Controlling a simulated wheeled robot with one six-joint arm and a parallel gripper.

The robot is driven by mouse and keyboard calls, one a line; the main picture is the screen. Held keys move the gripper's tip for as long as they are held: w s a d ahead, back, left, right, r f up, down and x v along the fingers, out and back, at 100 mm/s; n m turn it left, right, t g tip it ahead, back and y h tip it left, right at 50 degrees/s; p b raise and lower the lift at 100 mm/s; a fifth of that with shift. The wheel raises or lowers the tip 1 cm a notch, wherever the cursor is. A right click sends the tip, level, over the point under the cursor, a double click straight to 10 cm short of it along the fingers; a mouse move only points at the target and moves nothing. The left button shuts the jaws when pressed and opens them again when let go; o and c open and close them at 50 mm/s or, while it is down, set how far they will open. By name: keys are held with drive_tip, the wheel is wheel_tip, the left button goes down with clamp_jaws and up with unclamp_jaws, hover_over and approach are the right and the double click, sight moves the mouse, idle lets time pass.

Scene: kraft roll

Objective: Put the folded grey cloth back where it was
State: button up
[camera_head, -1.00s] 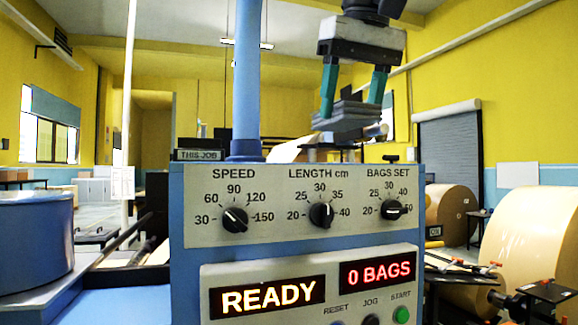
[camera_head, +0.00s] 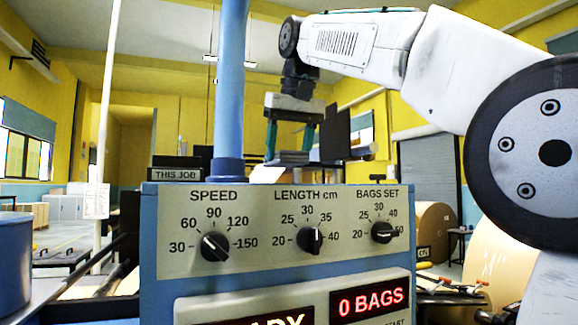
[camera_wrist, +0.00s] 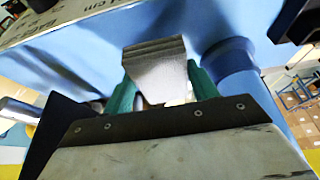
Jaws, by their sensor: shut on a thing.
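The folded grey cloth (camera_head: 291,157) is a small layered stack between the green fingers of my gripper (camera_head: 290,153). In the wrist view the cloth (camera_wrist: 156,62) shows its folded layers, with one finger of my gripper (camera_wrist: 162,88) on each side. My gripper is shut on it. In the head view the cloth appears just above the top edge of the blue control cabinet (camera_head: 160,245). Its underside is partly hidden, and I cannot tell whether it touches anything below.
A blue post (camera_head: 230,90) rises from the cabinet top, left of my gripper. A small THIS JOB sign (camera_head: 177,175) stands left of the post. A dark upright panel (camera_head: 335,133) is close on the right of my gripper. Large kraft rolls (camera_head: 497,270) stand at the right.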

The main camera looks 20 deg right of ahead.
sight(288, 165)
drive_tip(key=shift+w+f, duration=0.1)
drive_tip(key=shift+f, duration=1.65)
drive_tip(key=o, duration=0.9)
drive_tip(key=shift+f, duration=0.1)
drive_tip(key=v, duration=1.2)
drive_tip(key=s+d+f+g, duration=0.1)
drive_tip(key=s+f, duration=0.7)
drive_tip(key=f, duration=0.8)
drive_tip(key=s+d+f+g, duration=0.1)
drive_tip(key=s+f, duration=0.7)
drive_tip(key=f, duration=0.8)
drive_tip(key=s+d+f+g, duration=0.1)
drive_tip(key=s+f, duration=0.7)
drive_tip(key=f, duration=0.8)
drive_tip(key=shift+d+f, duration=0.3)
drive_tip(key=shift+f, duration=0.1)
